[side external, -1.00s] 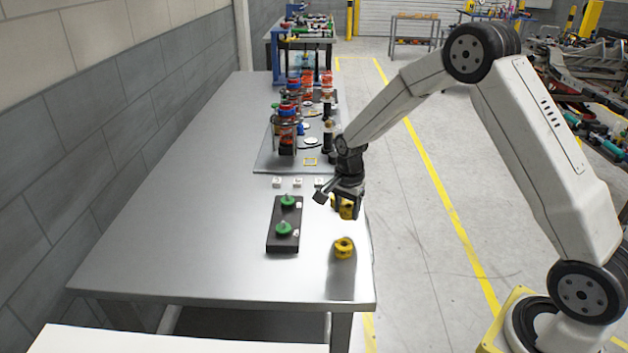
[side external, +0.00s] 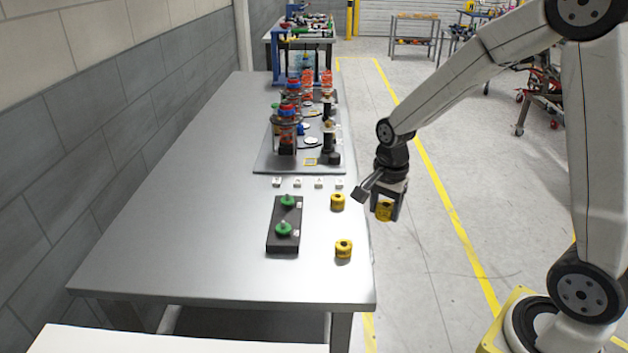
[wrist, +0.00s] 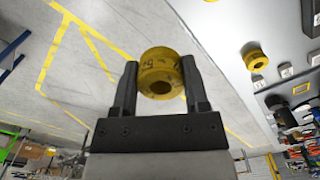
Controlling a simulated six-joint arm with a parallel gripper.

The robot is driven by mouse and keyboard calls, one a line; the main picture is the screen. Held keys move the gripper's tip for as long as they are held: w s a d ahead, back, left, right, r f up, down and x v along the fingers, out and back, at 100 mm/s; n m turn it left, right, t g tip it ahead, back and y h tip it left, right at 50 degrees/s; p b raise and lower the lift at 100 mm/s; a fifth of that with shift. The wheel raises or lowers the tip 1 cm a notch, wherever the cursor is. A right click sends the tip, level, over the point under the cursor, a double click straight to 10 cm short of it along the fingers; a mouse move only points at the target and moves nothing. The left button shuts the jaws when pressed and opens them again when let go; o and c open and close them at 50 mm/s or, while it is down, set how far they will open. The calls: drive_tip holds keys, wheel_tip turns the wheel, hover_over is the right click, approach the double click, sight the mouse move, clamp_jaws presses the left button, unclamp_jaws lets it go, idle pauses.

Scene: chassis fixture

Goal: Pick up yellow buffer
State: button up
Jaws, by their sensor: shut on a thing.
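My gripper (side external: 384,210) is shut on a yellow buffer (side external: 384,211), a short ring-like cylinder with a hole, and holds it in the air off the table's right edge. In the wrist view the held yellow buffer (wrist: 161,72) sits between the two dark fingers of my gripper (wrist: 160,85). A second yellow buffer (side external: 338,202) stands on the table near the right edge; it also shows in the wrist view (wrist: 255,58). A third yellow buffer (side external: 344,249) stands nearer the table's front right corner.
A dark block (side external: 285,225) with two green knobs lies on the table (side external: 180,230). Several small white blocks (side external: 298,183) lie in a row behind it. A grey plate (side external: 270,160) farther back carries red-topped assemblies (side external: 287,115). The table's left side is clear.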

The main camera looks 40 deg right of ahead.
drive_tip(key=shift+s+r, duration=0.15)
drive_tip(key=shift+s, duration=0.2)
drive_tip(key=shift+w, duration=0.1)
idle(0.5)
drive_tip(key=shift+w+a, duration=0.2)
drive_tip(key=shift+w, duration=0.45)
drive_tip(key=w+a, duration=0.4)
drive_tip(key=w, duration=0.2)
drive_tip(key=w+a+f, duration=0.1)
drive_tip(key=w+a, duration=0.3)
drive_tip(key=w, duration=0.2)
drive_tip(key=w+a, duration=0.4)
drive_tip(key=w, duration=0.2)
drive_tip(key=shift+w+f, duration=0.15)
drive_tip(key=shift+w, duration=0.25)
drive_tip(key=shift+f, duration=0.15)
drive_tip(key=shift+d+f, duration=0.1)
drive_tip(key=shift+f, duration=1.65)
drive_tip(key=shift+f, duration=0.15)
